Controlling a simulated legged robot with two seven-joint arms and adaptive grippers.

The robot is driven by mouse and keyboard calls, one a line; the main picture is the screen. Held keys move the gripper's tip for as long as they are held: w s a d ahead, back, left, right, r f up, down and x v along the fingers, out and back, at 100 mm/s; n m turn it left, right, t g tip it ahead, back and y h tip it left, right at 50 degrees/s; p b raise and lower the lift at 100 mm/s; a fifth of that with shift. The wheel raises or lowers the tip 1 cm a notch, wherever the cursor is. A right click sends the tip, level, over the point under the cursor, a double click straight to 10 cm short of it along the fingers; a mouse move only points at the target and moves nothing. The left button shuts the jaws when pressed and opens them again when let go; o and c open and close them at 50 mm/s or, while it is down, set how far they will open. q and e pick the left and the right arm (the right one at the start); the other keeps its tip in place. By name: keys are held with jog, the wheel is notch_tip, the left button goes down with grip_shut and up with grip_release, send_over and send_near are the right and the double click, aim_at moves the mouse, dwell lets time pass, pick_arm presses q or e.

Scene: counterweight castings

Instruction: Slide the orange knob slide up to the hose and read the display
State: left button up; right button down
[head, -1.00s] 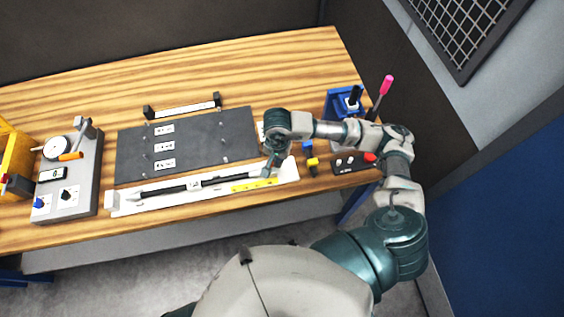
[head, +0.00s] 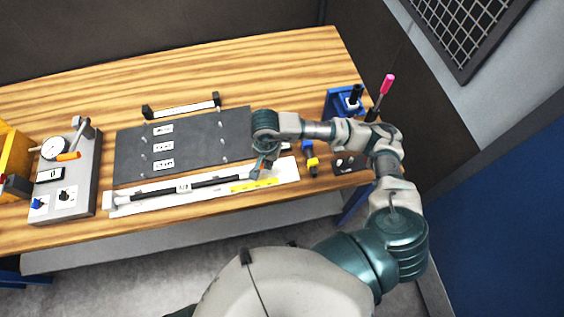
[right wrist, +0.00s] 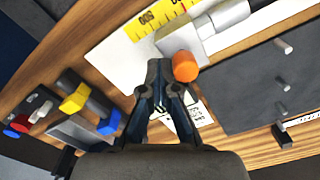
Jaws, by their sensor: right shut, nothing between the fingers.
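The orange knob (right wrist: 185,66) sits on a grey slide block (right wrist: 175,40) on the white measuring fixture (head: 287,172). My right gripper (right wrist: 158,72) is shut and empty, its fingertips right beside the knob; I cannot tell whether they touch it. In the head view my right gripper (head: 262,172) is over the right part of the fixture and partly hides the slide. The black hose (head: 220,181), with a white tag, lies along the fixture to the left of the slide. No readable display shows; a printed white card (right wrist: 192,112) is partly covered by my fingers. My left gripper is out of view.
A yellow scale (head: 254,185) runs along the fixture's front. A dark board with pegs (head: 190,143) lies behind it. A grey dial stand (head: 72,190) is at left. Yellow and blue clamps (head: 311,160) and a blue holder (head: 340,103) stand at right.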

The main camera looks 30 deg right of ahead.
jog(key=shift+b, duration=0.8)
dwell(1.9)
jog(key=shift+r, duration=0.1)
notch_tip(320, 180, up, 7)
jog(key=p, duration=0.2)
jog(key=shift+p, duration=0.4)
dwell(0.7)
